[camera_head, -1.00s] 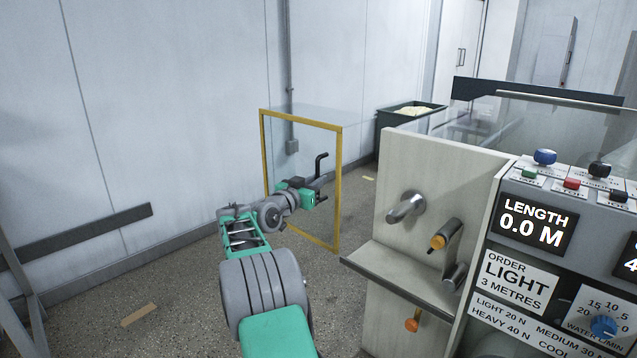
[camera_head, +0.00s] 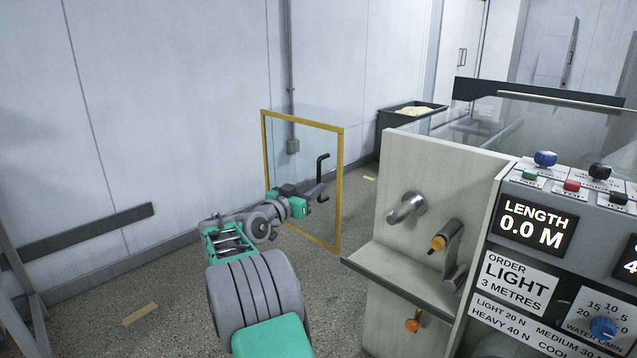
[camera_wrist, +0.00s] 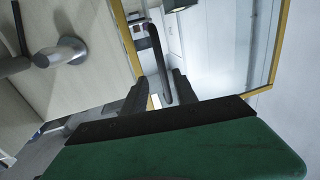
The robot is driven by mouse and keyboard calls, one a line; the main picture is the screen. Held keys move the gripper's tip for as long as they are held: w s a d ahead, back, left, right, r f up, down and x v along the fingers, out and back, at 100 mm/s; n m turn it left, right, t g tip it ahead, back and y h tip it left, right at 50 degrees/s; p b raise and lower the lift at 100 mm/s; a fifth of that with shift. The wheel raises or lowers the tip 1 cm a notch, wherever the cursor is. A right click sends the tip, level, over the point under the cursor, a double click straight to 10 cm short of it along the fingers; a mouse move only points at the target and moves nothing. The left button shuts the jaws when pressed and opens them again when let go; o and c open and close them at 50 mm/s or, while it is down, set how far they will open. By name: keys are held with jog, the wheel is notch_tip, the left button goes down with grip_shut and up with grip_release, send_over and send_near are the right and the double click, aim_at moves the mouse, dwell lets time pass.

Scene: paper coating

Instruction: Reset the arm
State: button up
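My gripper (camera_head: 313,191) is at the end of my arm, in front of the yellow-framed clear guard door (camera_head: 341,205). The black cranked handle (camera_head: 321,172) on the door stands just past the gripper, and its lower end now shows. In the wrist view my gripper (camera_wrist: 160,78) has its two dark fingers spread apart. The handle (camera_wrist: 158,52) appears between and beyond them. I see no finger closed on it. Whether the handle still lies partly between the fingertips is hard to tell.
The coating machine (camera_head: 440,160) stands close on the right, with metal knobs, an orange-tipped lever (camera_head: 438,242) and a projecting ledge (camera_head: 400,285). A dark bin (camera_head: 385,118) is behind the door. Floor on the left is mostly clear, up to the wall.

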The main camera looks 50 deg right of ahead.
jog(key=shift+s+a, duration=0.2)
jog(key=shift+a, duration=1.05)
